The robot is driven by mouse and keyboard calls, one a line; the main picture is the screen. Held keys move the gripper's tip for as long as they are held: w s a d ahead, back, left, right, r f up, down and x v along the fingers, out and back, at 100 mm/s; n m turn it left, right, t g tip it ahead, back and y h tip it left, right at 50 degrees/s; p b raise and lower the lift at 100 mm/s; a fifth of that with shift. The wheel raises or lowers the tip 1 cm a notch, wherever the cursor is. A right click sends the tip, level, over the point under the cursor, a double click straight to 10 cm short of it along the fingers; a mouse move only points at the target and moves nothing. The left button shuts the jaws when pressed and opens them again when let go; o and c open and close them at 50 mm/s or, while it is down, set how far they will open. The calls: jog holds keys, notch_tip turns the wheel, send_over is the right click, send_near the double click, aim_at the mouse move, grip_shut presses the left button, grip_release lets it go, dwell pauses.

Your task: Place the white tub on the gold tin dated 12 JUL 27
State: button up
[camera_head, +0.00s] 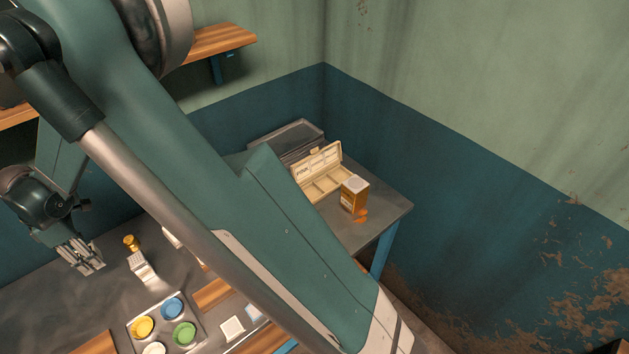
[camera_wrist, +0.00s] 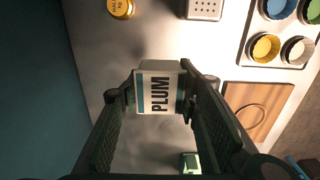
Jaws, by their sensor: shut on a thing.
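My gripper (camera_wrist: 160,92) is shut on a white tub (camera_wrist: 158,68) with teal edges and the dark word PLUM, its print turned sideways in the wrist view. The tub is between the two dark fingers, above the grey worktop. In the head view my gripper (camera_head: 88,264) hangs over the left of the worktop, left of a small gold tin (camera_head: 132,242). The tin also shows at the top edge of the wrist view (camera_wrist: 121,8), standing apart from the held tub. Its lettering is partly cut off, and I cannot read a date.
A white perforated block (camera_head: 140,265) stands near the tin. A metal tray (camera_head: 196,318) holds yellow, blue, green and white round pots. A wooden board (camera_wrist: 258,103) lies at right, and a small pale green thing (camera_wrist: 190,162) is below. My arm hides much of the worktop.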

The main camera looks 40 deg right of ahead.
jog(key=d+r+m+p, duration=0.1)
jog(key=d+r+m, duration=0.15)
jog(key=d, duration=1.35)
jog(key=d+r+m+p, duration=0.1)
jog(key=d+r+m, duration=0.15)
jog(key=d, duration=1.25)
jog(key=d+r+m, duration=0.2)
jog(key=d+m, duration=0.2)
jog(key=d, duration=1.2)
notch_tip(320, 180, up, 4)
jog(key=r+m+p, duration=0.1)
jog(key=m+p, duration=0.2)
jog(key=m, duration=0.6)
send_over(356, 183)
jog(key=shift+f, duration=0.25)
jog(key=shift+f, duration=0.15)
jog(key=shift+f, duration=2.8)
jog(key=shift+f, duration=0.15)
jog(key=shift+f, duration=1.9)
